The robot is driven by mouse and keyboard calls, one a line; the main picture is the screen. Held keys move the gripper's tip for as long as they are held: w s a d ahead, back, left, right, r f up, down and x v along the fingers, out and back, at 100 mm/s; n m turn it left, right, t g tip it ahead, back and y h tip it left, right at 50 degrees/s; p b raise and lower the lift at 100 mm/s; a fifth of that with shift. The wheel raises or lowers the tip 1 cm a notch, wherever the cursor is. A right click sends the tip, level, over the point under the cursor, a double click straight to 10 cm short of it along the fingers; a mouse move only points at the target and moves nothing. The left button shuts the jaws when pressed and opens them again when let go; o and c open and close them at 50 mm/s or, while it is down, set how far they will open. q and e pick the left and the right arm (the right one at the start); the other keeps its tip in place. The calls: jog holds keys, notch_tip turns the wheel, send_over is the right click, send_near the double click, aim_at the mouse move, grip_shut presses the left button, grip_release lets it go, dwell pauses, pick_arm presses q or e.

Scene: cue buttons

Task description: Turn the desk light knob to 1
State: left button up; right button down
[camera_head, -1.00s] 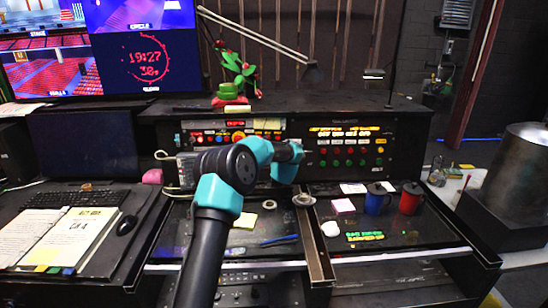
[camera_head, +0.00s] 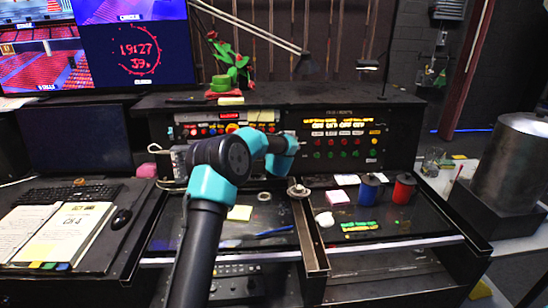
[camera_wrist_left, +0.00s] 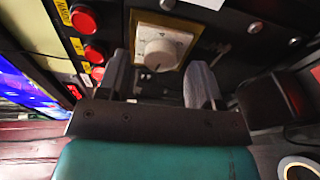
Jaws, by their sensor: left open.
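A white round knob (camera_wrist_left: 160,52) sits on a cream square plate (camera_wrist_left: 172,30) on the dark panel in the left wrist view. Its dial marks are too small to read. My left gripper (camera_wrist_left: 160,72) is open, with one finger on each side of the knob's lower part in the picture. I cannot tell whether either finger touches it, and nothing is visibly held. In the head view my left arm reaches up to the black control console (camera_head: 345,123); the knob and the fingertips cannot be made out there. My right gripper is not in view.
Red buttons (camera_wrist_left: 94,53) with yellow labels lie left of the knob. A desk lamp (camera_head: 309,66) stands behind the console. Blue (camera_head: 368,190) and red (camera_head: 404,188) mugs stand at right. A mouse (camera_head: 121,218) and open notebook (camera_head: 62,235) lie at left.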

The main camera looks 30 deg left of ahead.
pick_arm(q)
jog(key=v, duration=1.6)
jog(key=shift+s+d, duration=0.2)
jog(key=shift+s, duration=0.2)
